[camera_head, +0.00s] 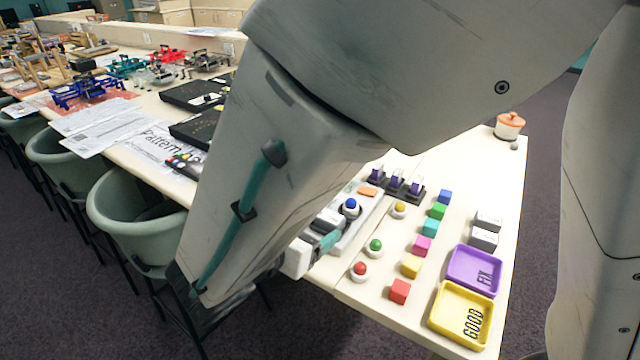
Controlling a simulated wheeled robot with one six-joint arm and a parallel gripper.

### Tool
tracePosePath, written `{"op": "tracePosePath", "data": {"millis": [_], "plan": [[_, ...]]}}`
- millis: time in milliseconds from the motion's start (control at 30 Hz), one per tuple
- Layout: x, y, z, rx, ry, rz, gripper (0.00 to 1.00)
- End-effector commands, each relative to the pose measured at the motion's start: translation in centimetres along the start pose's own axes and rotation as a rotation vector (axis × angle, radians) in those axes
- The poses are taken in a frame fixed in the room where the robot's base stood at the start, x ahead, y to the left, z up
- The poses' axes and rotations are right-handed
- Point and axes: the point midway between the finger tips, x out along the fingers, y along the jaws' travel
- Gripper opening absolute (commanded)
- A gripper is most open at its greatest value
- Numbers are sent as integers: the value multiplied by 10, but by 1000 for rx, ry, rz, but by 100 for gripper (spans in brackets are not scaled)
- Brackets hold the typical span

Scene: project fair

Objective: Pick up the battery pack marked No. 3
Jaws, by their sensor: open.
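Two small grey boxes with white labelled tops, possibly battery packs, stand at the right side of the table: a nearer box (484,239) and a farther box (488,220). Their markings are too small to read, so I cannot tell which is No. 3. My gripper (328,238) shows partly beyond my large arm link, low over the left edge of the table by a light grey board (362,222). It is open, well left of the boxes. Part of the board and table is hidden behind my arm.
A purple FIX tray (455,266) and a yellow GOOD tray (447,318) lie at the front right. Coloured cubes form a row beside them, with red (399,291) nearest. Red (360,272), green and yellow domed buttons stand near my gripper. An orange-lidded pot (509,127) stands at the back.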

Motion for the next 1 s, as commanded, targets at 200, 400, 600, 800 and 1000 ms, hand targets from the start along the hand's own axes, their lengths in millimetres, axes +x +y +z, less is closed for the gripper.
{"op": "tracePosePath", "data": {"millis": [200, 400, 600, 800, 1000], "plan": [[29, -2, -1, 2, 1, -7, 76], [57, -2, -2, 4, 2, -6, 76], [63, -2, -2, 4, 3, -4, 76], [63, -2, -2, 5, 3, -4, 51], [62, -1, -2, 5, 3, -4, 27]]}}
